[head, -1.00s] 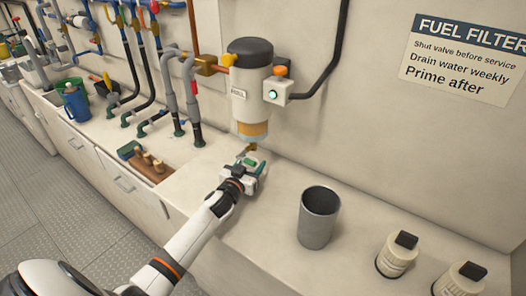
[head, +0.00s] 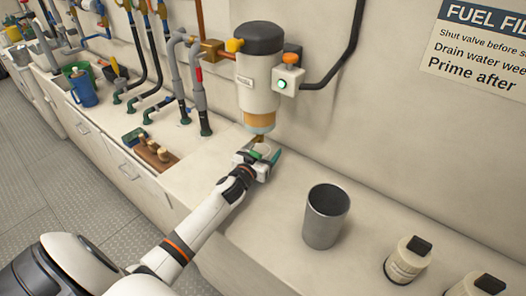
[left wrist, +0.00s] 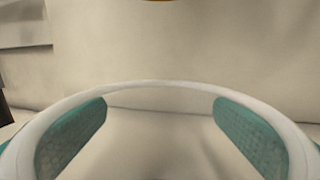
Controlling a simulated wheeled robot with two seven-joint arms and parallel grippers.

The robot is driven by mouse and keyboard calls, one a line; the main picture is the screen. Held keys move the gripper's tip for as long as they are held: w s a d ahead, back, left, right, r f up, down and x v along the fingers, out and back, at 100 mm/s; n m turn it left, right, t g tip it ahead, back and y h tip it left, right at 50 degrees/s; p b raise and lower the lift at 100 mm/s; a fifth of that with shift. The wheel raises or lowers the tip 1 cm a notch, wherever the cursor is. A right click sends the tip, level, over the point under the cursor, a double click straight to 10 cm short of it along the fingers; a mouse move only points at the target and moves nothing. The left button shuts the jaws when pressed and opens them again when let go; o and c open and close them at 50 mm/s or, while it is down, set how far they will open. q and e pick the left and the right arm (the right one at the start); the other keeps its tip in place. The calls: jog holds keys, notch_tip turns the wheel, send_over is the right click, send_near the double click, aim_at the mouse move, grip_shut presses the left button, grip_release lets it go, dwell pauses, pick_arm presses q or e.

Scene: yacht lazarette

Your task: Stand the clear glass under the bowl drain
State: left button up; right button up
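The fuel filter (head: 257,85) is fixed to the wall, with an amber bowl (head: 259,121) at its bottom and a small brass drain (head: 258,138) below that. My left gripper (head: 262,158) is just under the drain, close over the counter. The clear glass (head: 262,149) is faint between its fingers. The gripper looks shut on the glass. Whether the glass base touches the counter is hidden. My right gripper is not in view.
A grey metal cup (head: 326,216) stands on the counter right of my gripper, with capped white canisters (head: 408,261) farther right. A wooden block with pegs (head: 152,151) and grey hoses (head: 199,95) are to the left. The counter (head: 280,215) between gripper and cup is clear.

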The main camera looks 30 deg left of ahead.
pick_arm(q)
jog(key=shift+s+r, duration=0.1)
jog(key=shift+r, duration=0.25)
jog(key=s, duration=0.4)
jog(key=s+d, duration=0.1)
jog(key=s, duration=0.7)
jog(key=shift+d+r, duration=0.2)
jog(key=shift+r, duration=0.15)
